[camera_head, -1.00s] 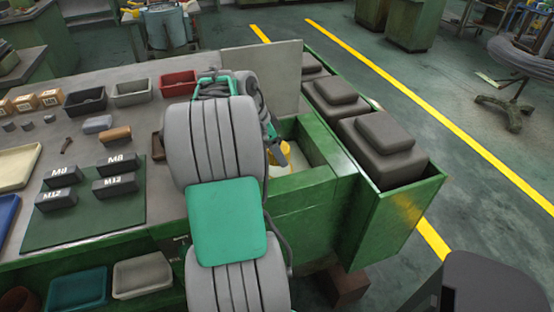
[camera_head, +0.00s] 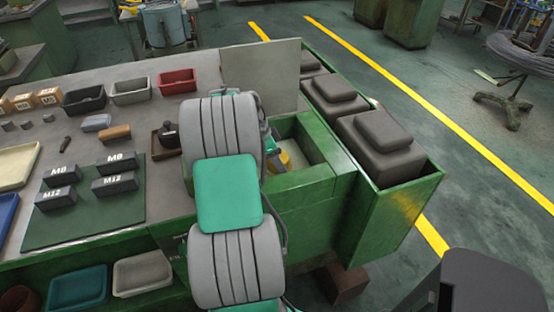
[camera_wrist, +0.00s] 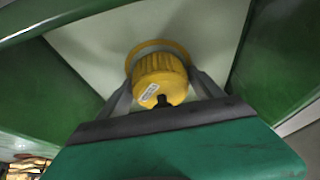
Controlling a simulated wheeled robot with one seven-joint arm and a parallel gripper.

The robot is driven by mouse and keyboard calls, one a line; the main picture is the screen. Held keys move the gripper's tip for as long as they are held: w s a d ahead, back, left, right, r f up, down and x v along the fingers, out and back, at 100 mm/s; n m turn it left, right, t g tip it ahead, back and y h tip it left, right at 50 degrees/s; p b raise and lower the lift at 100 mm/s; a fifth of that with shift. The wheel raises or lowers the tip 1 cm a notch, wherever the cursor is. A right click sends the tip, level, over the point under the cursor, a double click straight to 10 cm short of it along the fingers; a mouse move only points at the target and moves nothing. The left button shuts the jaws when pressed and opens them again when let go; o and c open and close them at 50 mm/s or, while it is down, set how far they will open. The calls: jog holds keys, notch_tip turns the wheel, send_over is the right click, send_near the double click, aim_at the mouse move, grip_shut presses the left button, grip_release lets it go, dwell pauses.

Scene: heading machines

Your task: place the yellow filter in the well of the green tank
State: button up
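The yellow filter (camera_wrist: 160,80) is ribbed, with a white label and a dark knob on the end facing the wrist camera. My gripper (camera_wrist: 162,82) has its two grey fingers on either side of the filter and appears shut on it. The filter is inside the green tank (camera_head: 325,180), over its pale floor (camera_wrist: 95,45). In the head view, part of the yellow filter (camera_head: 286,160) shows in the tank's opening, beside my arm.
A pale upright panel (camera_head: 260,78) stands at the tank's back. Dark stepped blocks (camera_head: 380,145) fill a green trough at the right. The bench at left holds a red bin (camera_head: 178,82), other bins and labelled blocks on a green mat (camera_head: 75,215).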

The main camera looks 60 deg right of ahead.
jog(key=shift+o, duration=0.9)
jog(key=shift+r, duration=0.1)
jog(key=shift+r+p, duration=0.3)
jog(key=v, duration=1.1)
jog(key=shift+a+r, duration=0.15)
jog(key=shift+r, duration=0.1)
jog(key=shift+w, duration=0.15)
